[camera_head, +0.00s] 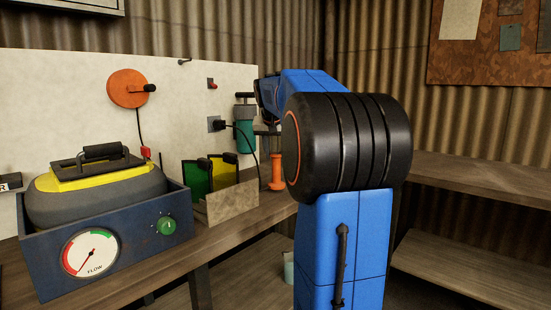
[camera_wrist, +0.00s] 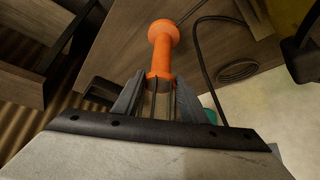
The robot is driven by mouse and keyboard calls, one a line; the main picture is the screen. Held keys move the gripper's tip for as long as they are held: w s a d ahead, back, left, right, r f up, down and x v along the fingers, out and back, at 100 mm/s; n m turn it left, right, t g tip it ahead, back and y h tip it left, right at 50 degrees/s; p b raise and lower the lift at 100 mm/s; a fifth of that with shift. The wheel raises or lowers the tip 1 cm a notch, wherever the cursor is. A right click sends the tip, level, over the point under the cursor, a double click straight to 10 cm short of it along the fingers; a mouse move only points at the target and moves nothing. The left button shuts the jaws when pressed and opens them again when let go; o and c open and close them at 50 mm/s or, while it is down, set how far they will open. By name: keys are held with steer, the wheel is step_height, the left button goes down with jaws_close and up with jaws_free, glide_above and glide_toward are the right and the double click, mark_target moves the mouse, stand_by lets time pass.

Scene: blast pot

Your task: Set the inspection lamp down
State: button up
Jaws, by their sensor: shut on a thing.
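The inspection lamp (camera_head: 277,172) has an orange handle with a flared end pointing down. It hangs upright at the right part of the workbench, beyond my arm. In the wrist view the lamp (camera_wrist: 160,52) sticks out from between the two grey fingers of my gripper (camera_wrist: 157,98), which are shut on its clear part. The flared end is close to the wooden bench top (camera_wrist: 205,75); I cannot tell whether it touches. In the head view my arm largely hides the gripper.
A green canister (camera_head: 245,130) is on the back panel. Left of the lamp are coloured plates (camera_head: 197,181) and a blue gauge box (camera_head: 120,250).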

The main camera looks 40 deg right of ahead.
steer(key=shift+f, duration=1)
steer(key=o, duration=1.4)
steer(key=shift+o, duration=0.2)
steer(key=v, duration=1.2)
